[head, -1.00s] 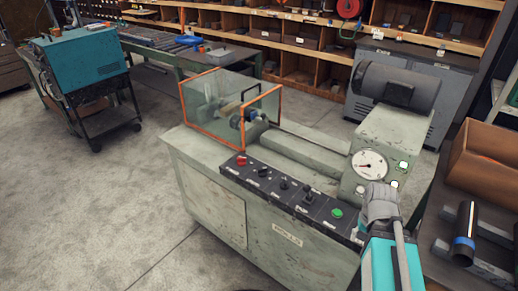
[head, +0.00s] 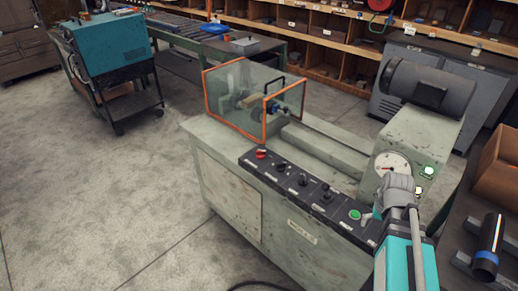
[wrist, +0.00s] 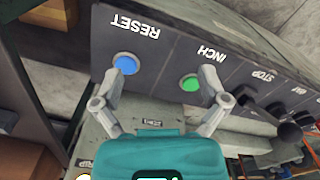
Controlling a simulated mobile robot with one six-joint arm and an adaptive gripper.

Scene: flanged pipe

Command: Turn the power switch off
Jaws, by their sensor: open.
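The machine's sloping black control panel (head: 340,206) carries a red button (head: 262,154), several black knobs and switches (head: 303,179), and a green button (head: 355,215). I cannot read which control is the power switch. My gripper (head: 371,216) is at the panel's right end, beside the green button. In the wrist view my gripper (wrist: 168,72) is open and empty, its fingers spread over the panel. One fingertip is by the blue RESET button (wrist: 126,64), the other by the green INCH button (wrist: 190,83). Black STOP and further controls run off to the right.
A clear guard box with orange edges (head: 265,122) stands on the machine's far left. A gauge (head: 392,167) and lit lamps (head: 429,170) are on the housing beside my arm. A dark bench with a pipe (head: 489,243) is at right. Open floor (head: 130,200) lies left.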

